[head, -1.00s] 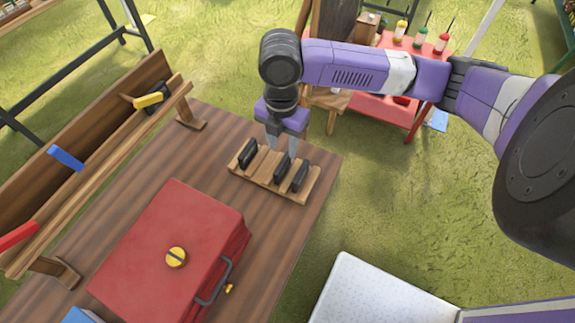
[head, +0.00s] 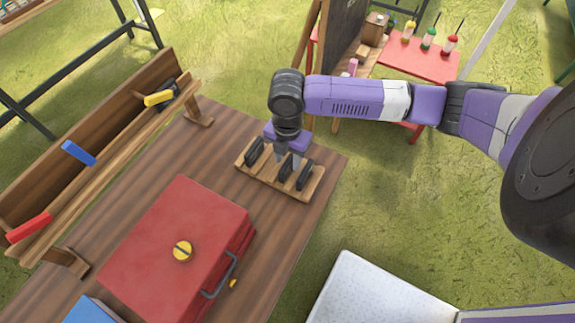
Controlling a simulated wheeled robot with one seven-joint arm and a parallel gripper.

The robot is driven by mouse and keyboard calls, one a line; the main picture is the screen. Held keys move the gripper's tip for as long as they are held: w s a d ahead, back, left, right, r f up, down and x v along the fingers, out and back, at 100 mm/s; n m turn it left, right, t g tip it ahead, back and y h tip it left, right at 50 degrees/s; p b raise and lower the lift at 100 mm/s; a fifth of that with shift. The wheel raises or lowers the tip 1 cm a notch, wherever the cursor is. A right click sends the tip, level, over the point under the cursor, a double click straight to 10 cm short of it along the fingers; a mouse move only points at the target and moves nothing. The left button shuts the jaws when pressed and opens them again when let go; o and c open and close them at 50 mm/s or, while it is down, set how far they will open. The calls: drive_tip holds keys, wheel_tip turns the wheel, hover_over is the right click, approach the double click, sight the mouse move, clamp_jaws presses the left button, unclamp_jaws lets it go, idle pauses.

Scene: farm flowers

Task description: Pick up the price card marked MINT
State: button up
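Three dark price cards stand upright in a wooden holder on the brown table: a left card (head: 255,151), a middle card (head: 285,167) and a right card (head: 304,175). Only their dark sides and edges show, so I cannot read which is marked MINT. The holder (head: 268,181) sits near the table's far right corner. My gripper (head: 288,160) points down over the holder, with its fingertips at the middle card. The fingers look apart, one on each side of that card's upper part; whether they touch it I cannot tell.
A red case (head: 165,235) with a dark handle lies on the table (head: 225,136) in front of the holder. A wooden rack (head: 120,137) with coloured clips runs along the left. A red stand (head: 420,62) with bottles and a chalkboard (head: 350,40) stand beyond the table.

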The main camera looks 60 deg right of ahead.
clamp_jaws()
